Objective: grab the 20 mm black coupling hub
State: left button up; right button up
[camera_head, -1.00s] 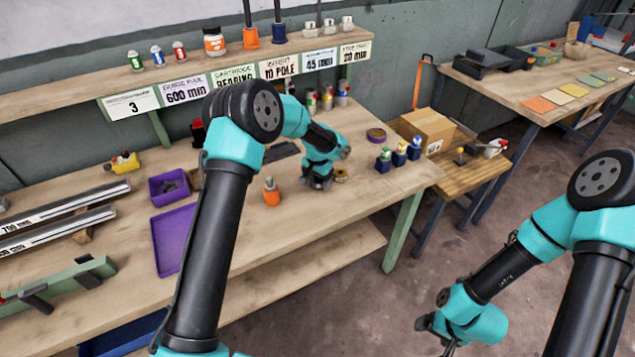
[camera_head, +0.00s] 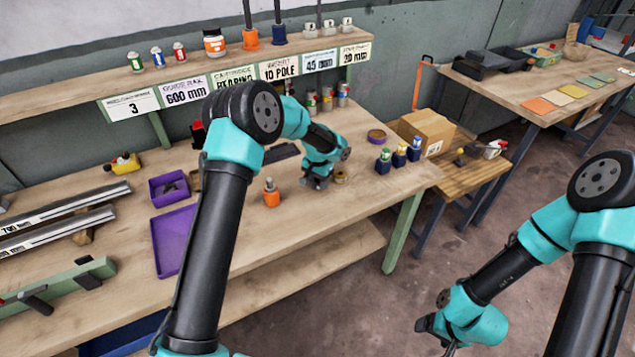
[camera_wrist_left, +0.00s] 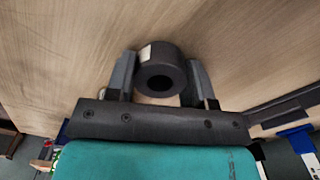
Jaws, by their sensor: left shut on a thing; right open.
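The black coupling hub (camera_wrist_left: 162,70) is a short, thick black ring with a round bore and a pale label on its side. It sits between the fingers of my left gripper (camera_wrist_left: 160,78) in the left wrist view, and the gripper is shut on it. In the head view my left gripper (camera_head: 317,182) is low at the bench, right of an orange bottle (camera_head: 271,193); the hub is hidden or too small to make out there. My right gripper (camera_head: 428,328) is at the lower right, away from the bench, open, with no object seen in it.
A brass-coloured ring (camera_head: 341,177) lies just right of my left gripper. Several small blue-based bottles (camera_head: 399,158) stand further right. A purple tray (camera_head: 173,240) and a purple bin (camera_head: 168,187) are on the left. A labelled shelf (camera_head: 200,70) runs along the back.

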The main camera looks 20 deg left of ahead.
pick_arm(q)
jog(key=shift+r, duration=0.15)
jog(key=shift+s+d+r, duration=0.1)
jog(key=shift+s+r, duration=0.1)
jog(key=shift+r, duration=0.65)
jog(key=shift+s+r, duration=0.15)
jog(key=shift+r, duration=0.7)
jog(key=s+d, duration=0.1)
jog(key=s, duration=0.4)
jog(key=s+d+r, duration=0.1)
jog(key=s, duration=0.3)
jog(key=s+d, duration=0.2)
jog(key=s, duration=0.3)
jog(key=shift+s+d+r, duration=0.1)
jog(key=shift+s+r, duration=0.1)
jog(key=shift+s, duration=0.15)
pick_arm(e)
jog(key=shift+c, duration=0.3)
